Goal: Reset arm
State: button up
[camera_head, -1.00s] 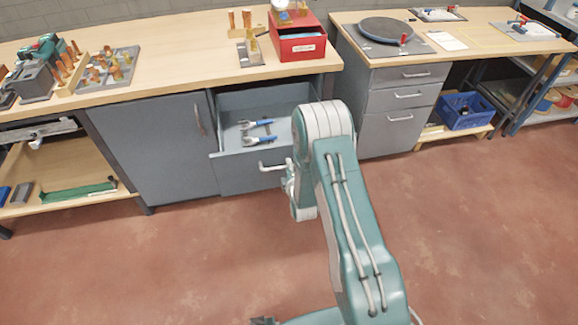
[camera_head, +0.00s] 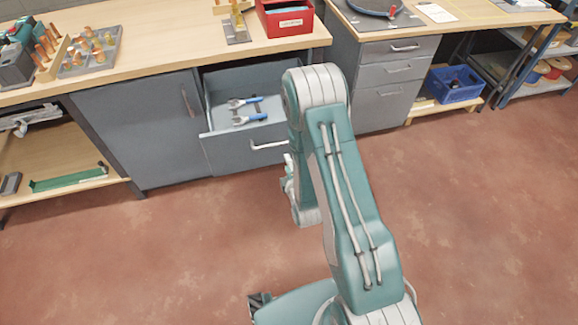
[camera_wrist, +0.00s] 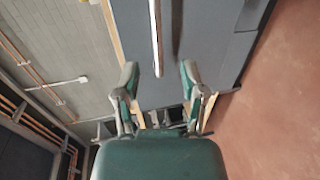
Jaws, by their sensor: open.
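My gripper (camera_wrist: 158,72) is open and empty in the wrist view, its two fingers spread on either side of a long silver bar handle (camera_wrist: 155,30) on a grey panel. The bar's lower end shows between the fingertips; no contact is visible. In the head view my arm rises in the middle and bends down at the elbow; my gripper is mostly hidden behind it. The grey drawer (camera_head: 222,148) stands open, left of my arm. Its handle (camera_head: 268,146) is close to my arm. Two blue-handled wrenches (camera_head: 246,110) lie in the drawer.
The wooden bench (camera_head: 160,40) holds a red box (camera_head: 287,18) and a tool block (camera_head: 90,52). A closed cabinet door (camera_head: 140,125) is left of the drawer. A blue crate (camera_head: 455,84) sits on a low shelf at right. The red floor (camera_head: 150,260) is clear.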

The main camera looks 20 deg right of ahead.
jog(key=shift+s+r, duration=0.1)
jog(key=shift+s, duration=0.45)
notch_tip(320, 180, up, 22)
jog(key=s+m+g, duration=0.2)
jog(key=m+g, duration=0.3)
jog(key=m, duration=0.4)
jog(key=s+r+m+g, duration=0.2)
jog(key=s+r+m, duration=0.2)
jog(key=s, duration=0.7)
jog(key=s+r+m+g, duration=0.3)
jog(key=s+r+m, duration=0.2)
jog(key=s, duration=0.7)
notch_tip(320, 180, up, 2)
jog(key=shift+r, duration=0.25)
jog(key=shift+o, duration=0.3)
jog(key=shift+w, duration=0.1)
